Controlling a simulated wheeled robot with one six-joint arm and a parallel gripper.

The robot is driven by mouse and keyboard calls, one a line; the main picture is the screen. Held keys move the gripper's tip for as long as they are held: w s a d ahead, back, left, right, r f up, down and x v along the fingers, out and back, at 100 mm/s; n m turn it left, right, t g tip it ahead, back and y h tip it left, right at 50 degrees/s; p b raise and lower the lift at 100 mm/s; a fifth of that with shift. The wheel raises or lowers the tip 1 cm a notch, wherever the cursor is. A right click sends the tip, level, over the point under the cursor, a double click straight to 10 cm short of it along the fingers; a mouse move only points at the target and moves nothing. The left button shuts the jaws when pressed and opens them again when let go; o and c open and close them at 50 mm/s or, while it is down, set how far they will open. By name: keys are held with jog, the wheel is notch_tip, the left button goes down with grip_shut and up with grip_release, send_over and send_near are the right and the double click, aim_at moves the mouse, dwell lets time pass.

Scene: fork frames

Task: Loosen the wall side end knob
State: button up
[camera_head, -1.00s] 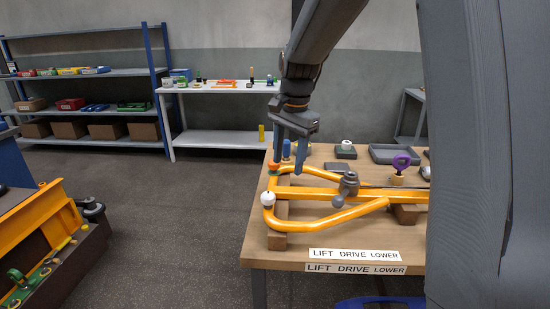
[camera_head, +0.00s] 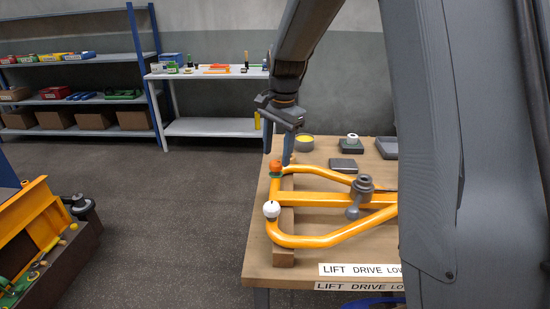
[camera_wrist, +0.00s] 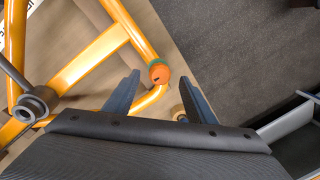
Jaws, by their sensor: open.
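An orange knob (camera_head: 276,165) with a green collar sits at the far, wall-side corner of a yellow tubular frame (camera_head: 322,198). A grey clamp-like fitting (camera_head: 361,189) stands on the frame, also in the wrist view (camera_wrist: 36,105).
The frame rests on wooden blocks on a wooden table (camera_head: 258,262) labelled LIFT DRIVE LOWER. A bowl with yellow contents (camera_head: 304,142) and grey trays (camera_head: 388,147) stand at the back. A shelf rack (camera_head: 76,85) and white bench (camera_head: 211,127) lie beyond open floor.

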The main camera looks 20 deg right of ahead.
aim_at(276, 162)
jog(key=shift+w+a+f, duration=0.1)
jog(key=shift+w+f, duration=0.05)
jog(key=shift+f, duration=1.55)
jog(key=c, duration=1.1)
jog(key=shift+o, duration=0.2)
jog(key=shift+n+p, duration=0.3)
jog(key=shift+p, duration=0.05)
